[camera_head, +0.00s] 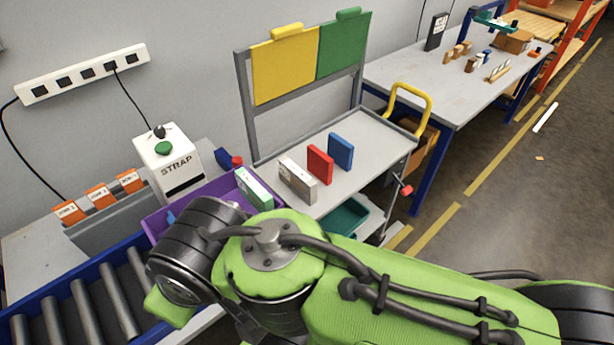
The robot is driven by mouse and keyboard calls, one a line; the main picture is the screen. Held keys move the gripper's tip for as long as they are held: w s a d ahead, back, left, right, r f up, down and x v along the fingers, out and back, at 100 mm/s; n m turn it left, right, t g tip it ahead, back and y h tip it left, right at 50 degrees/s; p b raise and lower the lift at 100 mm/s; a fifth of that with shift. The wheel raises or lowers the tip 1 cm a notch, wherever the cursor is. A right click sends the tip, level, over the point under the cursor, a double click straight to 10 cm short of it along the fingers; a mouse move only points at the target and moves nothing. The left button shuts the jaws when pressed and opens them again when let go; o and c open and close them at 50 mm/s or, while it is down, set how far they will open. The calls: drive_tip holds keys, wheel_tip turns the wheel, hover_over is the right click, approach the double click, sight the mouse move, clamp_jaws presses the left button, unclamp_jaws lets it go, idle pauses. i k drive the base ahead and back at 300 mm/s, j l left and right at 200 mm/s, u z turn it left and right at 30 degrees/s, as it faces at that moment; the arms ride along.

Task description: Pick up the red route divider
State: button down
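A red upright block (320,164), which looks like the red route divider, stands on the grey top of a cart (368,135). It stands between a blue block (340,151) to its right and a white-and-brown box (297,182) to its left, with small gaps. My green and black arm crosses the lower part of the view in front of the cart. My gripper is not visible, so its opening and what it may hold cannot be seen.
A purple tote (152,226) holding a green-and-white box (254,188) is left of the cart. A white STRAP machine (168,160) and roller conveyor (88,312) are further left. The cart has a yellow handle (427,98) and upright yellow and green panels. A grey table (440,90) stands behind.

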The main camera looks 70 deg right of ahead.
sight(320, 164)
drive_tip(key=z, duration=2.45)
drive_tip(key=l+u, duration=0.55)
drive_tip(key=i+l+u, duration=0.1)
drive_tip(key=l+u, duration=0.65)
drive_tip(key=u, duration=0.15)
drive_tip(key=l+u, duration=0.85)
drive_tip(key=k+l+u, duration=0.2)
drive_tip(key=u, duration=0.25)
drive_tip(key=i+l+u, duration=0.15)
drive_tip(key=l+u, duration=0.8)
